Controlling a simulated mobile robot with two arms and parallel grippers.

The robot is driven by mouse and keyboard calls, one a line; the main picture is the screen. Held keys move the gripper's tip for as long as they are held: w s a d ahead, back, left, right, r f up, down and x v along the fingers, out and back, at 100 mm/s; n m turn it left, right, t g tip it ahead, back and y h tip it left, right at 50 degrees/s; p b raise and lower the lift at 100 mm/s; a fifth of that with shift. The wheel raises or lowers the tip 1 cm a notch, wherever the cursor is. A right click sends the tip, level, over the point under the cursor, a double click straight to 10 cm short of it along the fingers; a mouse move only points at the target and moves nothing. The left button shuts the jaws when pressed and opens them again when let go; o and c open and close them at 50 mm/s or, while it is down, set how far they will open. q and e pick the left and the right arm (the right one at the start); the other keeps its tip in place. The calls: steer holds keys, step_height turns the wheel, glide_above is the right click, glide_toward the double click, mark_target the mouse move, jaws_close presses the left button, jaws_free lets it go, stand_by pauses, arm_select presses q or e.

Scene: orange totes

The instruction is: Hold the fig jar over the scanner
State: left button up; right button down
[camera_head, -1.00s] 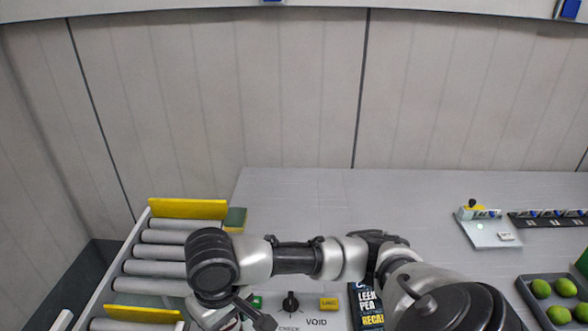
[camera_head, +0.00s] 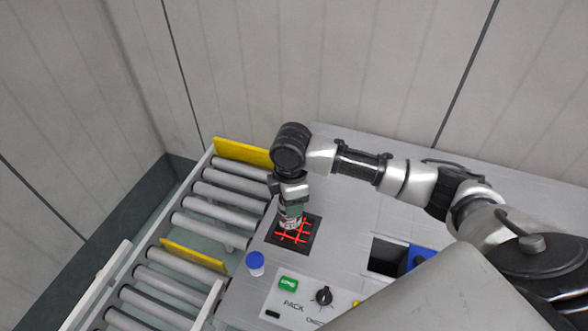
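My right arm comes in from the right, and its gripper (camera_head: 291,196) points down above the dark square scanner (camera_head: 304,243) with glowing red lines. A small jar (camera_head: 290,221) with a pale label shows under the gripper, over the scanner. The gripper looks closed around its upper part, where a greenish patch shows. The label is too small to read, so I cannot confirm it is the fig jar. The gap between jar and scanner glass is hard to judge. My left gripper is not in view.
A small blue-capped container (camera_head: 255,264) stands left of the scanner. A roller conveyor (camera_head: 215,207) with yellow guides runs along the left. A panel with a green PACK button (camera_head: 288,284) and a black knob (camera_head: 323,295) is in front. A dark opening (camera_head: 387,257) lies to the right.

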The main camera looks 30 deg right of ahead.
arm_select(q)
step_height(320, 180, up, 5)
steer(key=p, duration=0.4)
arm_select(e)
steer(key=w+d+n, duration=0.3)
steer(key=w+n, duration=0.1)
steer(key=n, duration=0.4)
arm_select(q)
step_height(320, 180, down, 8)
steer(key=b, duration=0.7)
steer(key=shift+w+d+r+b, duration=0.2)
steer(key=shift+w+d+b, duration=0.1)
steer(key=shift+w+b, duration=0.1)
arm_select(e)
step_height(320, 180, down, 8)
steer(key=shift+s, duration=0.2)
steer(key=shift+r, duration=0.2)
arm_select(q)
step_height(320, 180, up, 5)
steer(key=p, duration=0.5)
arm_select(e)
step_height(320, 180, up, 4)
steer(key=shift+r, duration=0.15)
